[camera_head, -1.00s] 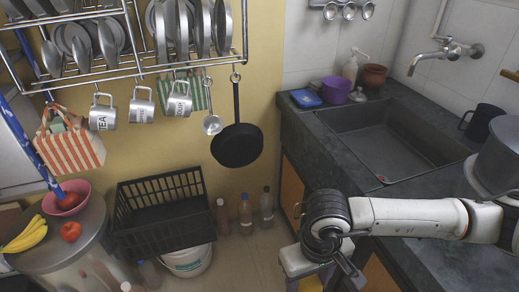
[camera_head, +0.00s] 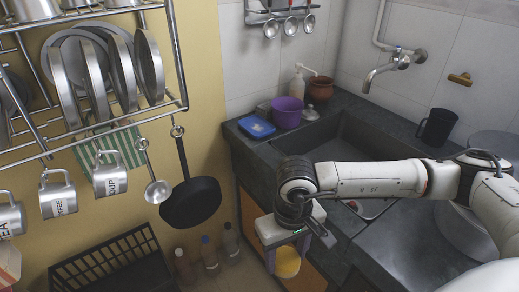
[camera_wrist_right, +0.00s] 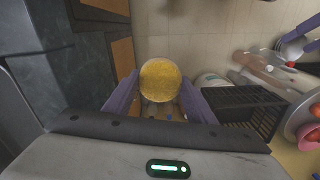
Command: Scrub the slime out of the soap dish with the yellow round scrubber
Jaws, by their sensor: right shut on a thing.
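The yellow round scrubber (camera_head: 287,262) hangs below my right gripper (camera_head: 290,240), beside the front of the dark counter. In the right wrist view, the scrubber (camera_wrist_right: 160,80) sits between the two purple fingers of my right gripper (camera_wrist_right: 158,97), which are shut on it. A small blue dish (camera_head: 257,127), which looks like the soap dish, sits on the counter's back left corner, left of the purple bowl. It is apart from the gripper. Any slime in it is too small to tell. My left gripper is not in view.
A purple bowl (camera_head: 287,112), a soap dispenser (camera_head: 299,82) and a brown pot (camera_head: 320,89) stand behind the sink (camera_head: 345,138). A black mug (camera_head: 437,127) stands at right. A pan (camera_head: 190,203) and mugs hang from the rack at left. Bottles (camera_head: 210,255) stand on the floor.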

